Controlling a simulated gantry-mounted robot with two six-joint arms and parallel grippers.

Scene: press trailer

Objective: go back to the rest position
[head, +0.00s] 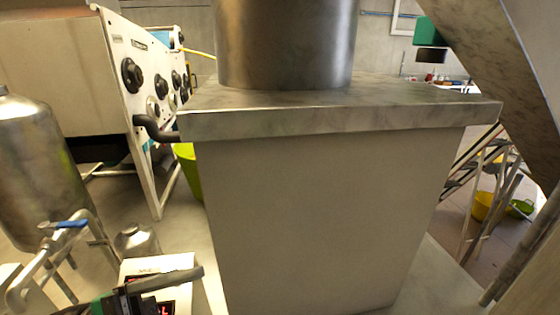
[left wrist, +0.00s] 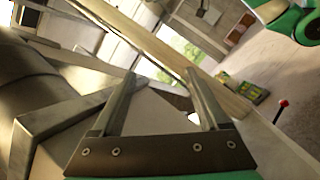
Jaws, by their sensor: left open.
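My left gripper (left wrist: 163,92) is open in the left wrist view, its two grey fingers spread apart with nothing visible between them. In the head view part of it (head: 165,284) shows at the bottom left edge, in front of a white box with red digits (head: 160,268). It is to the left of the large pale metal block (head: 320,215). My right gripper is not seen in either view.
A steel cylinder (head: 285,45) stands on the block. At left are a white control panel with black knobs (head: 140,85), a steel tank (head: 38,170) and a pipe with a blue-handled valve (head: 68,224). Yellow and green buckets (head: 484,206) are at far right.

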